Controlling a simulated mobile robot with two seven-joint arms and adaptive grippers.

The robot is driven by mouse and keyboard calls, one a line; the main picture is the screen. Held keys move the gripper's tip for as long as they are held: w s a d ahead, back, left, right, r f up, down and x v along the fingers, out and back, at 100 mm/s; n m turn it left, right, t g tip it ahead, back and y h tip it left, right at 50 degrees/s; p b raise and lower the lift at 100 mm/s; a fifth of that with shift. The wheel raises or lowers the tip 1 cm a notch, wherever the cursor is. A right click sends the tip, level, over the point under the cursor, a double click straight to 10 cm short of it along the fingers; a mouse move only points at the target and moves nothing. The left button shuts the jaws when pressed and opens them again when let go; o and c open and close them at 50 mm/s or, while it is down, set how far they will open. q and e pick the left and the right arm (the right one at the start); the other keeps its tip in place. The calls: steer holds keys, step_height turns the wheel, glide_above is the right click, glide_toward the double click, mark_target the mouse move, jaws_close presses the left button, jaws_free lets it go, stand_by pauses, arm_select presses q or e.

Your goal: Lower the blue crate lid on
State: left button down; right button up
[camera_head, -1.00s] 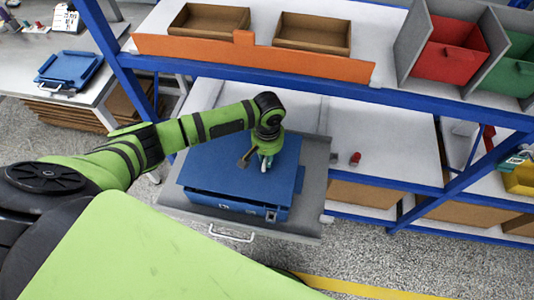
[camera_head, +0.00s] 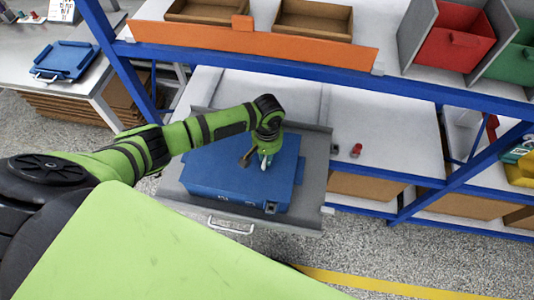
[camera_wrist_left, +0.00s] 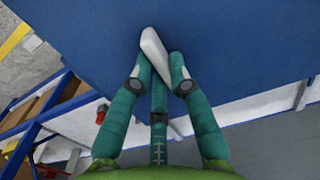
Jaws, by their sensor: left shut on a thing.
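The blue crate (camera_head: 232,207) stands on a grey pull-out shelf with its blue lid (camera_head: 215,166) over it. The lid looks level and close on the crate, with no clear gap along the front; the far edge is partly hidden by my arm. My left gripper (camera_head: 266,160) is above the right part of the lid, pointing down. In the left wrist view its green fingers (camera_wrist_left: 162,75) are shut on a pale bar, the lid handle (camera_wrist_left: 152,48). The blue lid fills much of that view. My right gripper is not in view.
The grey pull-out shelf (camera_head: 310,190) has a wire handle (camera_head: 231,226) in front. A small red object (camera_head: 356,150) lies on the white shelf to the right. An upper shelf with an orange front strip (camera_head: 300,53) and brown trays runs behind my arm.

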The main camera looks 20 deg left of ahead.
arm_select(q)
steer(key=c, duration=1.1)
jaws_free()
steer(key=shift+r, duration=0.1)
step_height(320, 180, up, 12)
steer(key=shift+f, duration=0.1)
